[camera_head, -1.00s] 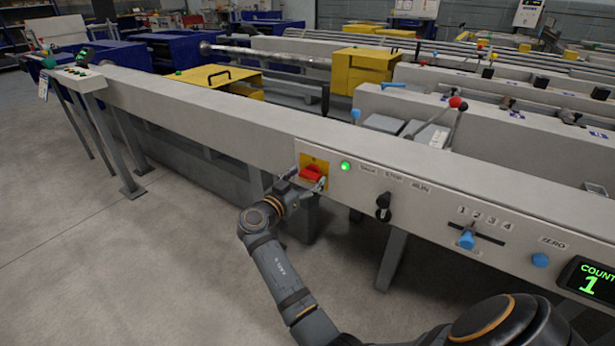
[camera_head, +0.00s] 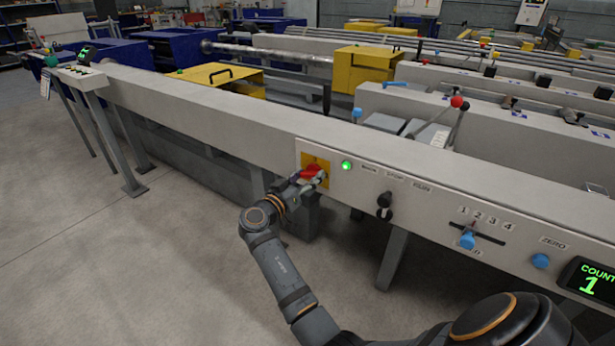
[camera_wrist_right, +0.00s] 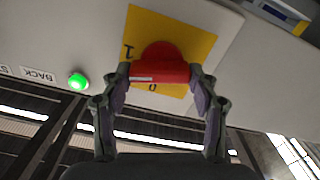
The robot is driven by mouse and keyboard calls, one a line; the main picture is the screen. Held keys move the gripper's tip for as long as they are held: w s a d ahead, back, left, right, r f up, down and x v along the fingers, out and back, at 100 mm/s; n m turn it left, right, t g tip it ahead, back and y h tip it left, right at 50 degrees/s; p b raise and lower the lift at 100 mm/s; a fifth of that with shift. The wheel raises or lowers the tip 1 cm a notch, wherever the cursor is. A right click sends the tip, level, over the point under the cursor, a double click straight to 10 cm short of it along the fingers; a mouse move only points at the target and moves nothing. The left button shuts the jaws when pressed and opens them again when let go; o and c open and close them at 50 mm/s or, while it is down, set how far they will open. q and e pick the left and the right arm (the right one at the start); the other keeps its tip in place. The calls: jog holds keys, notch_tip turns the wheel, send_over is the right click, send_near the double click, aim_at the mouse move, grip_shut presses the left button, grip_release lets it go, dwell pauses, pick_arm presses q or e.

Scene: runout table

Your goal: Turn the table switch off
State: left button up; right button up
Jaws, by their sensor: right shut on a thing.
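The table switch is a red rotary handle (camera_head: 309,172) on a yellow plate (camera_head: 322,163) on the front face of the long grey table. In the right wrist view the red handle (camera_wrist_right: 160,70) lies between the fingers, with the marks 1 and 0 on the yellow plate (camera_wrist_right: 192,38). My right gripper (camera_head: 305,177) is shut on the handle, one finger at each end of its bar (camera_wrist_right: 160,76). A green lamp (camera_head: 346,166) beside the plate is lit; it also shows in the right wrist view (camera_wrist_right: 77,81). My left gripper is out of view.
The floor (camera_head: 130,260) in front is clear.

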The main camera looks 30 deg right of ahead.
jog(key=n+p, duration=0.1)
jog(key=n, duration=0.2)
jog(key=shift+r, duration=0.15)
jog(key=shift+n, duration=0.4)
jog(key=n+p, duration=0.2)
jog(key=n, duration=0.1)
jog(key=shift+w+n, duration=0.15)
jog(key=shift+n, duration=0.15)
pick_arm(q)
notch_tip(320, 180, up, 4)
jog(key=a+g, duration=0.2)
pick_arm(e)
jog(key=shift+n+p, duration=0.3)
jog(key=shift+n, duration=0.2)
jog(key=n+p, duration=0.3)
jog(key=n, duration=0.2)
jog(key=shift+w+a+n, duration=0.1)
jog(key=shift+n, duration=0.2)
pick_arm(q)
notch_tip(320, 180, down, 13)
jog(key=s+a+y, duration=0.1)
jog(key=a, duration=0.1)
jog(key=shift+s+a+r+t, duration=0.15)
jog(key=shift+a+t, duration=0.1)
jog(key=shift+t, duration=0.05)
pick_arm(e)
jog(key=shift+f+n, duration=0.25)
jog(key=shift+n, duration=0.25)
